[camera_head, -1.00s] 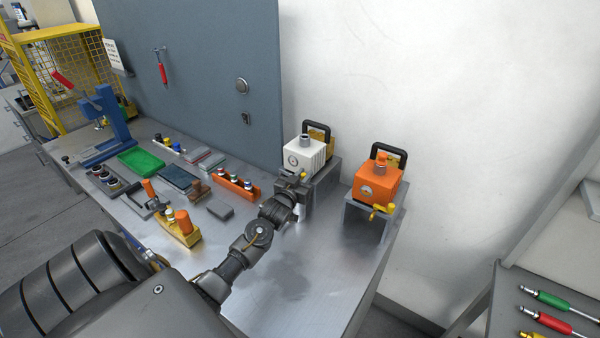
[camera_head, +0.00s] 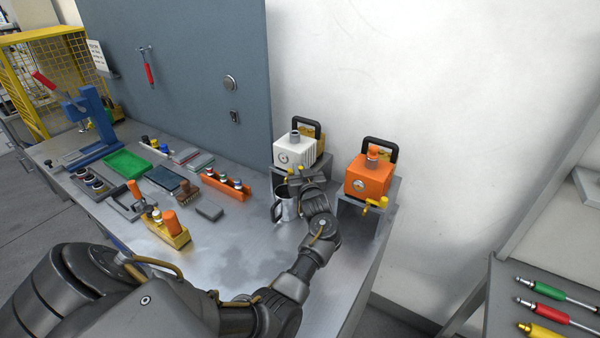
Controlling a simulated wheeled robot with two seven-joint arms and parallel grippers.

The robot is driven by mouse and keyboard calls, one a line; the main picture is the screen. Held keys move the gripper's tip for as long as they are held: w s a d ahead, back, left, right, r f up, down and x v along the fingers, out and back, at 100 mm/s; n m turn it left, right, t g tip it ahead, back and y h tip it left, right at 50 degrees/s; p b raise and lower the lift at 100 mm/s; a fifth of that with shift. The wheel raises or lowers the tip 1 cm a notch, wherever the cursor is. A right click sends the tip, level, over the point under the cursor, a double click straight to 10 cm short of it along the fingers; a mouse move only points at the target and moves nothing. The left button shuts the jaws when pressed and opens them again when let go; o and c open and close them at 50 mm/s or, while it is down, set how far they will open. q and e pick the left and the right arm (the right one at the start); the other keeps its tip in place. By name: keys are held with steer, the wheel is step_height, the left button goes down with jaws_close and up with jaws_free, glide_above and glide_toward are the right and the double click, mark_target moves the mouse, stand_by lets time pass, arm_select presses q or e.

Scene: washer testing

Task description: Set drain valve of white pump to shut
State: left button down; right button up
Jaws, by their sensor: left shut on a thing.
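The white pump (camera_head: 287,153) stands on a grey stand at the back of the bench, with a dial on its front and a black handle behind. Its yellow drain valve (camera_head: 300,169) shows in small parts low on the front. My left gripper (camera_head: 297,180) is at this valve, its jaws shut on it. The fingers hide much of the valve, so its exact angle is hard to tell. A metal mug (camera_head: 285,206) stands below the valve, just left of my wrist. My right gripper is out of view.
An orange pump (camera_head: 367,178) with a yellow valve (camera_head: 376,203) stands close to the right of my wrist. Left lie an orange rack (camera_head: 226,186), a grey block (camera_head: 209,213), a yellow holder (camera_head: 170,231) and a green tray (camera_head: 127,163). The bench front is clear.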

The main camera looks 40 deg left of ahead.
arm_select(q)
steer(key=shift+w+r, duration=0.1)
stand_by(0.3)
steer(key=c, duration=1.3)
jaws_free()
steer(key=shift+c, duration=0.2)
steer(key=shift+s+d, duration=0.2)
steer(key=shift+d, duration=0.1)
steer(key=b+v, duration=0.2)
steer(key=v, duration=0.4)
steer(key=shift+s+d, duration=0.25)
steer(key=shift+d, duration=0.1)
